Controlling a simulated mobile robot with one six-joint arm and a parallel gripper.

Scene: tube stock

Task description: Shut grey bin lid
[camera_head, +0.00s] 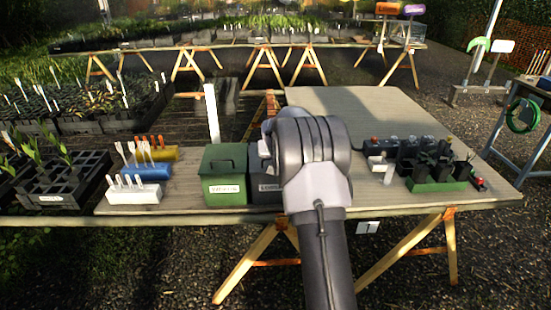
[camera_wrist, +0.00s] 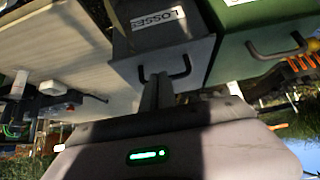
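The grey bin (camera_head: 266,188) stands on the near edge of the table, mostly hidden behind my arm in the head view. The wrist view, which is upside down, shows its label reading "LOSSES" (camera_wrist: 158,19) and its grey lid (camera_wrist: 128,68) with a dark U-shaped handle (camera_wrist: 184,66). The lid appears to lie down over the bin; I cannot tell if it is flush. My gripper (camera_wrist: 157,84) has its narrow fingers together at the middle of the handle, close to the lid. Contact is unclear. The head view hides the fingers.
A green lidded bin (camera_head: 224,178) stands directly left of the grey bin. White, blue and yellow label holders (camera_head: 134,191) are farther left. A green tray (camera_head: 437,186) with black pots is at the table's right. The table (camera_head: 350,110) is clear behind my arm.

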